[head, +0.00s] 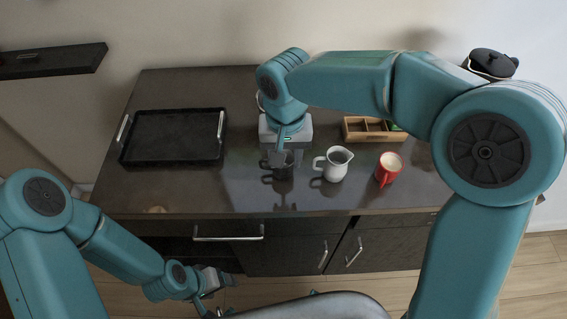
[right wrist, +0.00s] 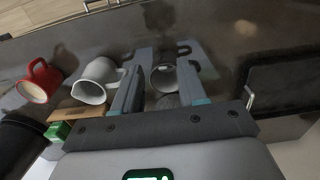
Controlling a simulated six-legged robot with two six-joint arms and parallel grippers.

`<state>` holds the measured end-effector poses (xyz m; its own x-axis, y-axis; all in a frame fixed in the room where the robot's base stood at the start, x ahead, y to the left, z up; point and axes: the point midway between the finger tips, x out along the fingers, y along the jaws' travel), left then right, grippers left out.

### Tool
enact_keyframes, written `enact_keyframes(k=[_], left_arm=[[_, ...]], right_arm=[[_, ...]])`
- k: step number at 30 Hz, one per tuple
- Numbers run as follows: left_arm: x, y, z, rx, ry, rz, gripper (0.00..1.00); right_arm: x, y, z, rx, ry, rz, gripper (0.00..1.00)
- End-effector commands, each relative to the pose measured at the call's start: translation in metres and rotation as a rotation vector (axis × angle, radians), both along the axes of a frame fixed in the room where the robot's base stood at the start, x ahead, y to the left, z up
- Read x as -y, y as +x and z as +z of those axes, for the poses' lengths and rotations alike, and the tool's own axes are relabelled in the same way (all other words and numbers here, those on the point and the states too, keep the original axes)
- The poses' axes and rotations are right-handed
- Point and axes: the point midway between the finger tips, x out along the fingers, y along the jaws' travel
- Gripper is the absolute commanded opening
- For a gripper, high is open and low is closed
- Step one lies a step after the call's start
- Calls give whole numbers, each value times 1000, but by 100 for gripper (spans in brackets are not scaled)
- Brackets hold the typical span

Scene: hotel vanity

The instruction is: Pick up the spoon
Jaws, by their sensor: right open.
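I cannot make out a spoon in either view. My right gripper (head: 281,158) points down over the counter, above and at a dark grey cup (head: 284,172). In the right wrist view its fingers (right wrist: 160,72) are apart, and the round mouth of the cup (right wrist: 163,80) shows between them. I cannot tell whether the fingers touch the cup. The gripper hides part of the cup in the head view. My left gripper (head: 213,284) hangs low in front of the cabinet, away from the countertop; its jaws are too small to judge.
A white pitcher (head: 334,165) and a red mug (head: 388,168) stand right of the cup. A wooden box (head: 356,131) is behind them. A black tray (head: 172,137) lies at the left. The dark counter (head: 235,185) is clear between tray and cup.

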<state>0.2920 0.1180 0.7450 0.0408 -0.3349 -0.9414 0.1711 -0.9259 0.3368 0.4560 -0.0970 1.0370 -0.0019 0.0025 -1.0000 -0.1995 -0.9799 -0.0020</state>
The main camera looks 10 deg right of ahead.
Motion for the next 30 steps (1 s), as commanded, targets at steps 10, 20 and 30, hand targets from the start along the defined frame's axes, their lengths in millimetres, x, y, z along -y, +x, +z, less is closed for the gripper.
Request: enact_keyframes(k=[10,20,30], left_arm=[[0,0,11,0,0,0,69],[0,0,11,-1,0,0,69],[0,0,11,-1,0,0,69]], right_arm=[[-1,6,-46,-2,-2,1,42],[-1,7,-53,0,0,1,32],[-1,7,-53,-1,-1,1,0]])
